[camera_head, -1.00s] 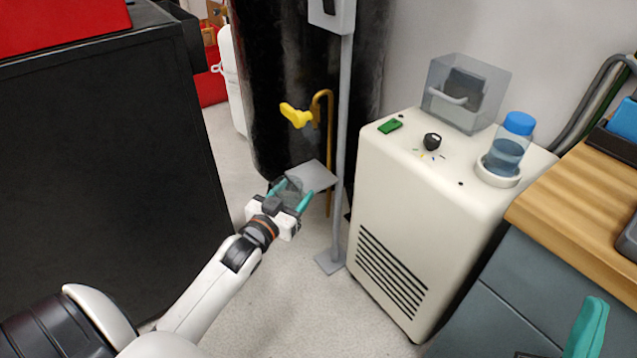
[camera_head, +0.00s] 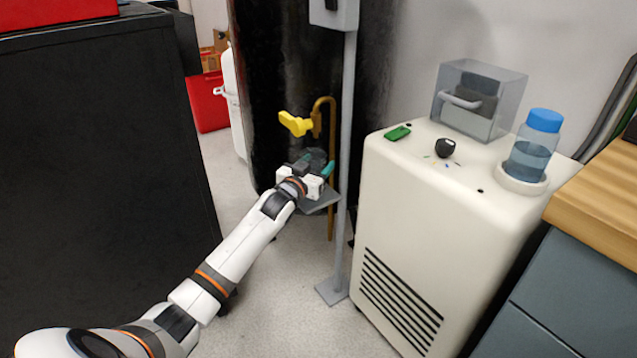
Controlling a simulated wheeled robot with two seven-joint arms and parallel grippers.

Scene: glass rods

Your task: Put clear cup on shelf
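My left gripper (camera_head: 315,168) reaches in from the lower left, its teal fingertips on either side of the clear cup (camera_head: 315,158). The cup is see-through, looks dark against the black cylinder behind it, and is partly hidden by the gripper. The shelf (camera_head: 319,204) is a small grey plate fixed to a thin grey pole. The gripper and cup are over the shelf in the picture; I cannot tell whether the cup touches it. My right gripper is out of view.
The grey pole (camera_head: 346,150) stands just right of the gripper. A yellow-handled valve (camera_head: 296,123) and brass pipe are close behind. A cream machine (camera_head: 425,220) with a blue-capped bottle (camera_head: 535,145) is to the right. A black cabinet (camera_head: 90,180) is at the left.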

